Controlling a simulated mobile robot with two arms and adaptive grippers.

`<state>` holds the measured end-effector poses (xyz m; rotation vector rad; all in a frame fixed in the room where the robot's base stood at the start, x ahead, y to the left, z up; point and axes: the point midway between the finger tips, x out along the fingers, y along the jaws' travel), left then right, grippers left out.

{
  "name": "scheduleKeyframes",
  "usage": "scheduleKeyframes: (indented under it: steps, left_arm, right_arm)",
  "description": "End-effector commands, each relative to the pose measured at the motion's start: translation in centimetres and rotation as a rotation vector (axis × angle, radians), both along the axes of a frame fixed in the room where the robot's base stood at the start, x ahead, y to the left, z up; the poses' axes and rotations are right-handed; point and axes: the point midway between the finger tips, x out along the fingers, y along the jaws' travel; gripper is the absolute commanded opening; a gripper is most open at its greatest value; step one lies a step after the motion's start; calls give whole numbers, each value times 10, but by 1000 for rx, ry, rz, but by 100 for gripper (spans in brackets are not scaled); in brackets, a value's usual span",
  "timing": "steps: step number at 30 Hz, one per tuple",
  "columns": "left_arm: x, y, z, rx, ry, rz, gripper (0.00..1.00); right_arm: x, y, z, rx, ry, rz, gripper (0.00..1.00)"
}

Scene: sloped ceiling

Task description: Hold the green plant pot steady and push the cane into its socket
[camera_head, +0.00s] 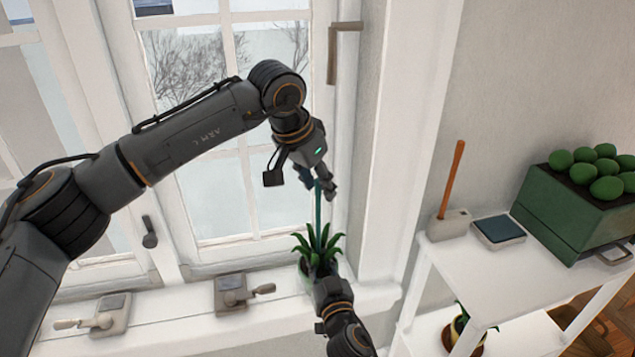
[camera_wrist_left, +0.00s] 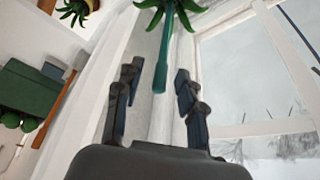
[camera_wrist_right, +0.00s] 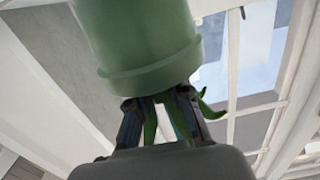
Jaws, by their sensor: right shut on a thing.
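The green plant pot (camera_wrist_right: 145,35) with a spiky plant (camera_head: 318,245) stands on the white windowsill. My right gripper (camera_head: 322,282) is shut on the pot near its rim; leaves show around its fingers in the right wrist view (camera_wrist_right: 160,104). The dark green cane (camera_head: 318,208) rises upright from the middle of the leaves. The cane's top end also shows in the left wrist view (camera_wrist_left: 161,75). My left gripper (camera_head: 320,188) is open at the cane's top, and the cane's end lies between its spread fingers without visible contact. The socket is hidden by leaves.
The window with handles and latches (camera_head: 231,291) stands behind the sill. At right, a white shelf (camera_head: 500,285) holds a green planter (camera_head: 565,222), a dark square pad (camera_head: 499,231) and a block with a brown stick (camera_head: 452,180). Another potted plant (camera_head: 462,328) is below.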

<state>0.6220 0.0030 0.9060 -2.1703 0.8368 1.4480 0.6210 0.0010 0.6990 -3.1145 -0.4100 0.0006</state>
Motion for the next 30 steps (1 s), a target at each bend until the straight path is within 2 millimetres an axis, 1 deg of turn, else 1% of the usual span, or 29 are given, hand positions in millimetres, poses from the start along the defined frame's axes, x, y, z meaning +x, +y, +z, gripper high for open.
scheduleKeyframes:
  steps: [5,12,15,18,21,24,30]
  left_arm:
    - [-5,6,20,-1,-5,2,39]
    - [-19,19,68,-1,-6,1,39]
    - [-25,24,85,-1,-4,1,39]
    - [-29,27,98,-1,-2,0,39]
    - [-32,30,106,0,-1,0,39]
    - [-33,31,109,-1,-1,0,39]
    - [-34,31,110,0,0,0,39]
  right_arm:
    - [0,0,0,0,0,1,0]
    - [0,0,0,0,0,1,0]
    - [0,0,0,0,0,1,0]
    - [0,0,0,0,0,1,0]
    - [0,0,0,0,0,1,0]
    - [0,0,0,0,0,1,0]
    - [0,0,0,0,0,1,0]
